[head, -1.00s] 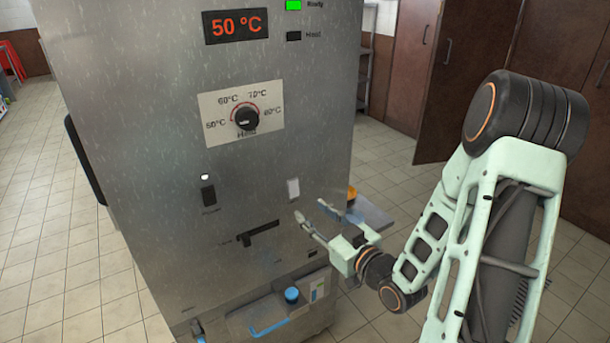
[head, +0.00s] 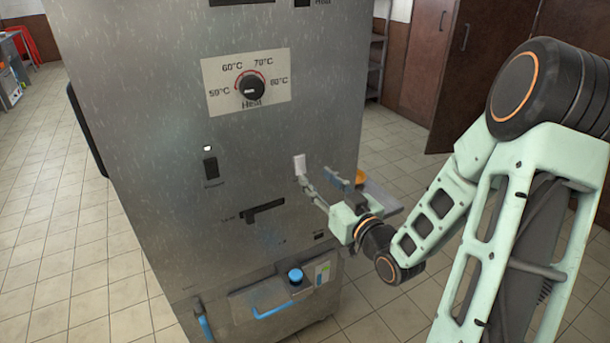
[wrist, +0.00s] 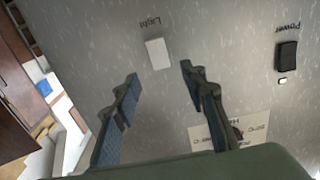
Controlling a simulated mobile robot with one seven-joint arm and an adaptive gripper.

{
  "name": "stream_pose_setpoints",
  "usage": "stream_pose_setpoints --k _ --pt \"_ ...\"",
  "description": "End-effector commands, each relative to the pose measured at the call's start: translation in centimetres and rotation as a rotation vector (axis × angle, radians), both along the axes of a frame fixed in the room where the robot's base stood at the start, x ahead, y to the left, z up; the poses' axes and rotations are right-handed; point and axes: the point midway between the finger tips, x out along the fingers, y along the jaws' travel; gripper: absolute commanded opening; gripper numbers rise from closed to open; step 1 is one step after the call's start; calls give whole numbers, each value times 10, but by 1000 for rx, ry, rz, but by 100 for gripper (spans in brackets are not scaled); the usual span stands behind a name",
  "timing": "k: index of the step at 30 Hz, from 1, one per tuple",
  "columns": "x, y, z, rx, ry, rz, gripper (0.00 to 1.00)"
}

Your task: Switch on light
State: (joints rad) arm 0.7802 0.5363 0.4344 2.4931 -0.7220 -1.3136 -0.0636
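The light switch is a small white rocker (head: 299,165) on the grey metal front panel of the machine. In the wrist view the white switch (wrist: 158,53) sits beside an upside-down "Light" label, just beyond the fingertips and between their lines. My gripper (head: 314,176) is just below and to the right of the switch in the head view. In the wrist view my gripper (wrist: 159,74) is open, with nothing between its two fingers. I cannot tell whether a fingertip touches the panel.
A black power switch (head: 210,168) with a lit lamp is left of the light switch. A heat dial (head: 251,87) is above, and a black lever (head: 262,210) below. A side shelf (head: 385,205) juts out behind my gripper. Tiled floor is clear at left.

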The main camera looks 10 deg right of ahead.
Motion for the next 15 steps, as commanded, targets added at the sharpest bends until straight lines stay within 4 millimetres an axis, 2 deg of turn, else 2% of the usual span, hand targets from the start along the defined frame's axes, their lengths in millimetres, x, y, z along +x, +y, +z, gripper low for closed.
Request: stream_pose_setpoints --k 1,6,10,15 --pt "11 6 2 3 -1 5 39" --pt "41 15 2 2 0 4 39" --pt "55 19 2 2 1 3 39" --pt "62 21 2 2 1 1 39"
